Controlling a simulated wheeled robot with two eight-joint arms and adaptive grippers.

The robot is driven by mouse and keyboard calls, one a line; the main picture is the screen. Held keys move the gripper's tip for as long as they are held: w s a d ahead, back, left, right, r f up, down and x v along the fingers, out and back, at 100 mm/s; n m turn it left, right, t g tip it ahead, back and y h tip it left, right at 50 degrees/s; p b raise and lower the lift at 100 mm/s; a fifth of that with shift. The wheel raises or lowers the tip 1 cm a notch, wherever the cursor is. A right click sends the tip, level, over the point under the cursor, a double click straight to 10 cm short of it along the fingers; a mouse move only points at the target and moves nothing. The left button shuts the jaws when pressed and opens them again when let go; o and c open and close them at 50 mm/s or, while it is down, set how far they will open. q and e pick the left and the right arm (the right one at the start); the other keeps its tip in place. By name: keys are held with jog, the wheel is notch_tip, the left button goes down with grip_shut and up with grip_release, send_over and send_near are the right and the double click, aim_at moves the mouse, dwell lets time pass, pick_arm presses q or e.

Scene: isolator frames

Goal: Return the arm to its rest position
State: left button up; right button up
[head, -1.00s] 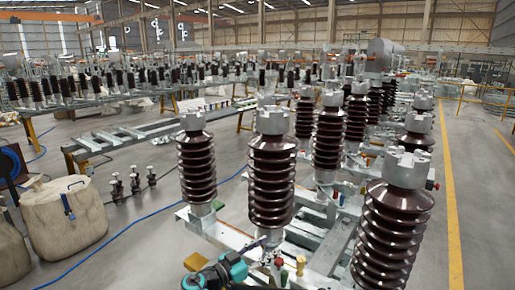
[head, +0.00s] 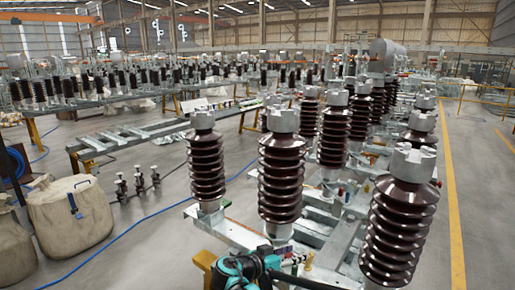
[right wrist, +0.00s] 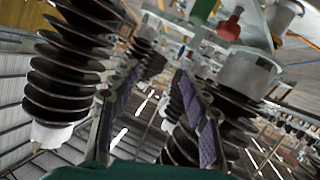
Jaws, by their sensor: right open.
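My right gripper (head: 262,262) shows at the bottom edge of the head view, a teal and black shape in front of the metal frame (head: 235,233). In the right wrist view its two grey padded fingers (right wrist: 155,76) stand apart with nothing held between them. Brown ribbed insulators with grey caps stand close by: the front middle one (head: 281,182) rises just behind the gripper, and the front right one (head: 400,220) stands to its right. Ribbed insulators (right wrist: 66,85) also show tilted on both sides of the fingers in the wrist view. My left gripper is not in view.
A blue cable (head: 130,230) crosses the floor at left. Beige sacks (head: 72,218) and several small dark fittings (head: 138,182) stand there. A long steel frame (head: 120,142) lies behind them. Open floor lies around the yellow line (head: 453,190) at right.

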jog(key=s+d+n+g+y, duration=0.2)
jog(key=s+d+y, duration=0.1)
jog(key=s+d, duration=0.4)
jog(key=s+f+n+y, duration=0.2)
jog(key=s+f+y, duration=0.1)
jog(key=s, duration=0.7)
jog(key=s+f+n+y, duration=0.3)
jog(key=s+y, duration=0.2)
jog(key=s, duration=0.6)
jog(key=shift+f, duration=0.35)
jog(key=shift+s+a, duration=0.1)
dwell(0.7)
